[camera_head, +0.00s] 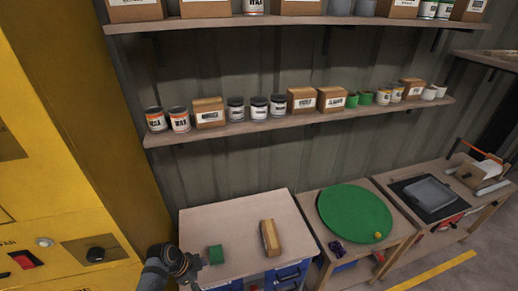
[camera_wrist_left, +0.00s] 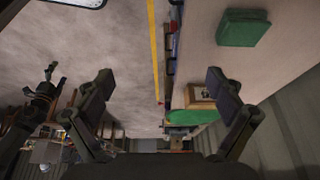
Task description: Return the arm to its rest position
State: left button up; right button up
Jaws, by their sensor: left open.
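My left arm (camera_head: 158,271) comes in at the bottom of the head view, and its gripper (camera_head: 190,266) is beside the left front part of the light worktable (camera_head: 240,220). In the left wrist view my left gripper (camera_wrist_left: 160,85) has its two fingers wide apart, with nothing between them. A green block (camera_head: 216,254) lies on the worktable just right of the gripper; it also shows in the left wrist view (camera_wrist_left: 243,27), outside the fingers. A dark arm-like shape (camera_wrist_left: 40,100) at the left of the wrist view may be my right arm; its jaws are unclear.
A tan box (camera_head: 270,238) lies on the worktable. A yellow cabinet (camera_head: 95,130) stands close on the left. Shelves (camera_head: 300,122) with tins and boxes run along the wall. A round green disc (camera_head: 355,212) lies on the table to the right. Floor is clear at lower right.

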pick_arm(q)
jog(key=s+a+f+n+y+b, duration=0.1)
jog(key=s+a+f+n+b, duration=0.15)
jog(key=f, duration=0.55)
jog(key=s+a+f+n+y+b, duration=0.1)
jog(key=s+f+n+b, duration=0.2)
jog(key=f, duration=0.5)
jog(key=s+a+f+n+y+b, duration=0.1)
jog(key=s+a+f+n, duration=0.1)
jog(key=s+f, duration=0.45)
jog(key=s+a+f+n+y+b, duration=0.1)
jog(key=s+a+f+n+b, duration=0.1)
jog(key=s+f, duration=0.7)
jog(key=s+a+f+n+y+b, duration=0.1)
jog(key=s+f+n+b, duration=0.3)
jog(key=s+f, duration=0.6)
jog(key=shift+s+a+f+n, duration=0.3)
jog(key=shift+s+a+n, duration=0.25)
jog(key=shift+s, duration=0.7)
pick_arm(e)
notch_tip(320, 180, down, 13)
jog(key=w, duration=0.2)
jog(key=shift+w+a, duration=0.35)
jog(key=shift+w, duration=0.05)
